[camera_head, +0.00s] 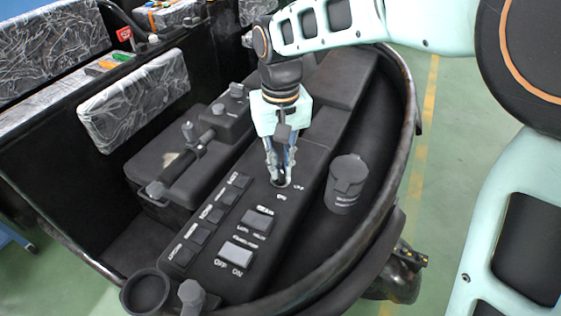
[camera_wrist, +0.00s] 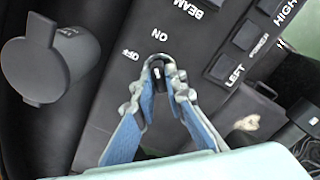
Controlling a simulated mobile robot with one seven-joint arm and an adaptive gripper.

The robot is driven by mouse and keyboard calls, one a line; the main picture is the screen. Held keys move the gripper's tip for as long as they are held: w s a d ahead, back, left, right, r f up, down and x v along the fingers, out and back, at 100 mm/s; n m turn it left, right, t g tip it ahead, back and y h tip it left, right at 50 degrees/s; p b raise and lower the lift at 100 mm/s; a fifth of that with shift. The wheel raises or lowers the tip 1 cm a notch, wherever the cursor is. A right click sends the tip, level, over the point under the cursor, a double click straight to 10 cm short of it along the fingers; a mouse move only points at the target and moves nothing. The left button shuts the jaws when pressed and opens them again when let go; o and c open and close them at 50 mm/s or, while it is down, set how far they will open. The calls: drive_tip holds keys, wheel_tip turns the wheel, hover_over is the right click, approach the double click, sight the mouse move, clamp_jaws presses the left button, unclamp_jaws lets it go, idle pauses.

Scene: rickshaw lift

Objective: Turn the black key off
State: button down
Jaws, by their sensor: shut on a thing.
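The black key (camera_wrist: 157,73) sits on the sloped black control panel (camera_head: 215,262), beside small white ON and OFF labels. My gripper (camera_head: 281,184) reaches down to it from above, with its fingertips at the panel. In the wrist view, my gripper (camera_wrist: 158,72) has its two fingertips closed around the key. Most of the key is hidden behind the fingers in the head view. Which label the key points to cannot be told clearly.
A black cylindrical knob (camera_head: 345,184) stands right of the key; it is large in the wrist view (camera_wrist: 45,60). Labelled push buttons (camera_head: 236,251) lie nearer on the panel. A black curved rim (camera_head: 413,110) bounds the right side. Plastic-wrapped pads (camera_head: 135,95) are at left.

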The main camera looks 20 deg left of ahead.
sight(280, 168)
drive_tip(key=n+p, duration=0.1)
drive_tip(key=n, duration=0.3)
drive_tip(key=shift+r+n, duration=0.1)
drive_tip(key=shift+n, duration=0.2)
drive_tip(key=shift+n+p, duration=1)
drive_tip(key=shift+n, duration=1.3)
drive_tip(key=c, duration=2)
unclamp_jaws()
drive_tip(key=shift+o, duration=0.2)
wheel_tip(280, 168, up, 12)
